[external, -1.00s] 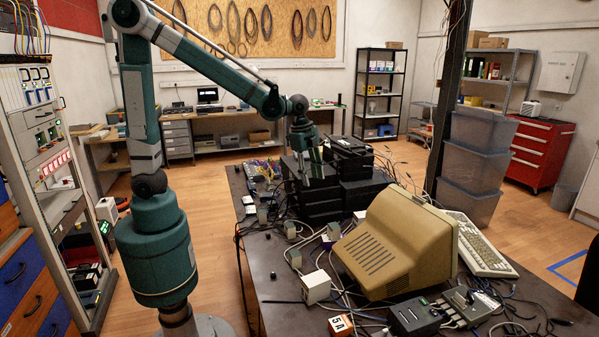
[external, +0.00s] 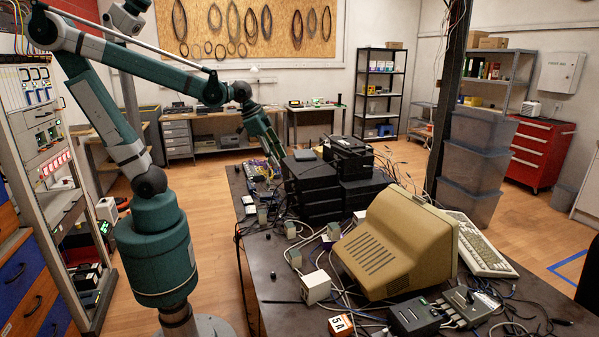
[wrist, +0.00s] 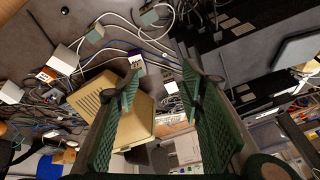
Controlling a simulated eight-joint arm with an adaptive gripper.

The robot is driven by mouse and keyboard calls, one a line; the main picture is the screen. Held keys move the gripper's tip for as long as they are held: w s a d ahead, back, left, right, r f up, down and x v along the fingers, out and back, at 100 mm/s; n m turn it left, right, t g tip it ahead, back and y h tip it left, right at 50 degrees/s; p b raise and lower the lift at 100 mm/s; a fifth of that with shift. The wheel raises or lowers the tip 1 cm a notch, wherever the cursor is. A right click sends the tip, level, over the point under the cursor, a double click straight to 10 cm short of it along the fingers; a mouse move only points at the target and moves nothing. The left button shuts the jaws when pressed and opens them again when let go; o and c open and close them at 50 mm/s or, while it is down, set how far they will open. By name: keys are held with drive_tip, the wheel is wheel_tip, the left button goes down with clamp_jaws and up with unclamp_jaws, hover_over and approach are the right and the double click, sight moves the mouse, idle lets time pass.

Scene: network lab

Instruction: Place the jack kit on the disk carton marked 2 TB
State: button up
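My gripper (external: 268,143) is left of the black equipment stack, above the back left of the table. In the wrist view its two green fingers (wrist: 162,80) are spread with nothing between them. I cannot surely identify the jack kit or the carton marked 2 TB, as no such label is readable. A small white-and-purple box (wrist: 136,60) lies among the cables. It also shows in the external view (external: 333,231). A flat grey-teal thing (external: 305,155) lies on the stack, and shows at the wrist view's right edge (wrist: 297,50).
The black equipment stack (external: 312,190) stands beside my gripper. A beige monitor (external: 385,245) and a keyboard (external: 485,247) are to its right.

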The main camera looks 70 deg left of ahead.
drive_tip(key=s+a+n+t, duration=0.2)
drive_tip(key=s+n, duration=0.3)
drive_tip(key=s, duration=0.4)
drive_tip(key=shift+s+a+f, duration=0.15)
drive_tip(key=shift+s+a, duration=0.25)
drive_tip(key=shift+a, duration=0.45)
